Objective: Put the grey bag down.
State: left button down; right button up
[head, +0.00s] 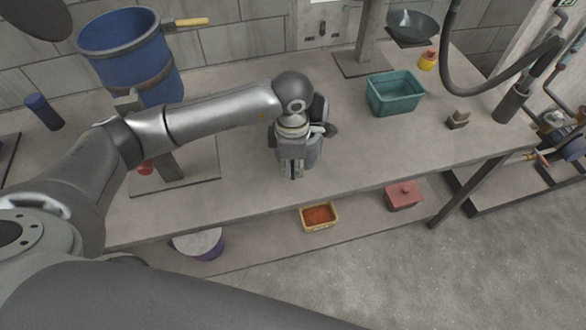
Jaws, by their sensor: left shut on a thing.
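My left gripper (291,172) points down over the middle of the workbench (230,185), near its front edge. It is shut on the grey bag (314,153), which shows only in part behind and to the right of the fingers. The rest of the bag is hidden by the gripper and wrist. I cannot tell whether the bag touches the bench top. My right gripper is not in view.
A blue bucket (130,55) is at the left. The lower shelf holds a yellow tray (318,217) and a red box (403,196). Bench space right of the bag is clear.

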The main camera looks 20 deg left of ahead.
aim_at(293, 173)
pick_arm(q)
notch_tip(293, 173, down, 3)
jog(key=shift+w+r+p, duration=0.1)
jog(key=shift+p, duration=0.9)
jog(key=shift+f, duration=0.3)
jog(key=shift+f+b, duration=0.2)
jog(key=shift+b, duration=0.1)
jog(key=c, duration=1.5)
grip_release()
jog(key=shift+r, duration=0.1)
